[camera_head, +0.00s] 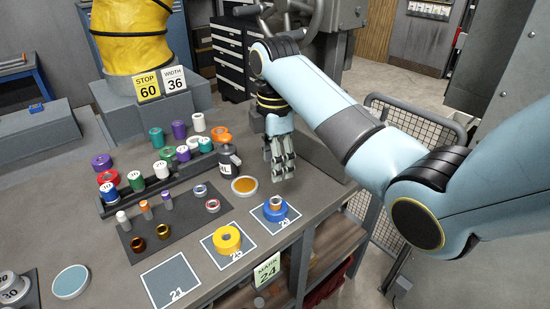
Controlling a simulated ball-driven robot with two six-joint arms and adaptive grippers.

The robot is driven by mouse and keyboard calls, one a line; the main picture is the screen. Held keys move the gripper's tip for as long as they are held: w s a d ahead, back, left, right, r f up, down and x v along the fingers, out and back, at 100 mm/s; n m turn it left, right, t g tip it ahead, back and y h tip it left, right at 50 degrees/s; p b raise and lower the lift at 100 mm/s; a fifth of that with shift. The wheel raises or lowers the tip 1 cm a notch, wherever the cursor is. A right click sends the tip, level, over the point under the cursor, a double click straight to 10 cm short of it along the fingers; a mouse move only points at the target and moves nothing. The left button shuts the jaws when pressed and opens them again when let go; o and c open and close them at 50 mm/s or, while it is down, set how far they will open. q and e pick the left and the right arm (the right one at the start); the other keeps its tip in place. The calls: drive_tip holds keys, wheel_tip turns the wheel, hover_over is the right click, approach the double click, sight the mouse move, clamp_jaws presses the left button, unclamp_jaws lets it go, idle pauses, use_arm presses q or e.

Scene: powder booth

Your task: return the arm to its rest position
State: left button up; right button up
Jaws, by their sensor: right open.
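My right arm (315,92) comes in from the right, light blue with dark joints, and bends down to its gripper. My right gripper (284,173) points down above the back right part of the grey workbench (120,285), open, with nothing seen between its fingers. It is behind the blue ring (283,217) on square 23 and to the right of an orange-topped round dish (244,185). My left gripper and arm are not in view.
A yellow ring (227,239) sits on square 25; square 21 (172,283) is empty. A rack (150,190) with several coloured spools and a small dark bottle (228,160) stand left of the gripper. A mesh panel (418,125) stands behind the arm.

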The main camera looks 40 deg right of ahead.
drive_tip(key=shift+r, duration=0.3)
